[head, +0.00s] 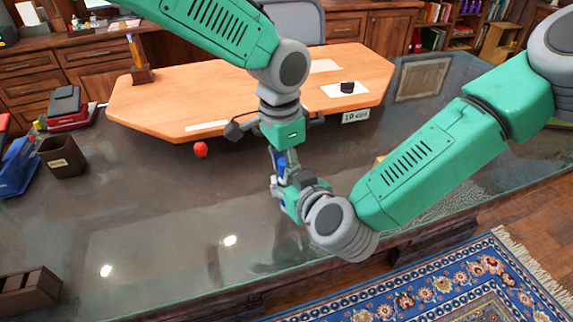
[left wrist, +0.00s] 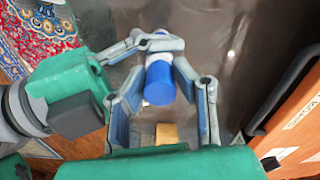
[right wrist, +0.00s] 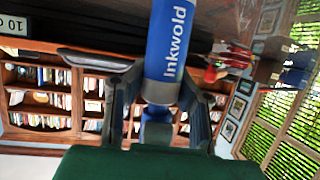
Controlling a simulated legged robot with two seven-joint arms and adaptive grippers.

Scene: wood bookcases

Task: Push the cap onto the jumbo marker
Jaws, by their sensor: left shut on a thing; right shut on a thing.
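My left gripper (head: 285,160) points down in the head view and is shut on a blue cap (left wrist: 158,85), whose round end faces the left wrist camera. My right gripper (head: 287,188) is just below it, shut on the jumbo marker (right wrist: 166,45).
Below is a dark glossy desk. A wooden board (head: 240,95) lies behind the grippers, with a black object (head: 347,87) on a white card. A red ball-like item (head: 201,149) and a brown cup (head: 62,158) stand left. A tan block (left wrist: 167,134) shows past the left fingers.

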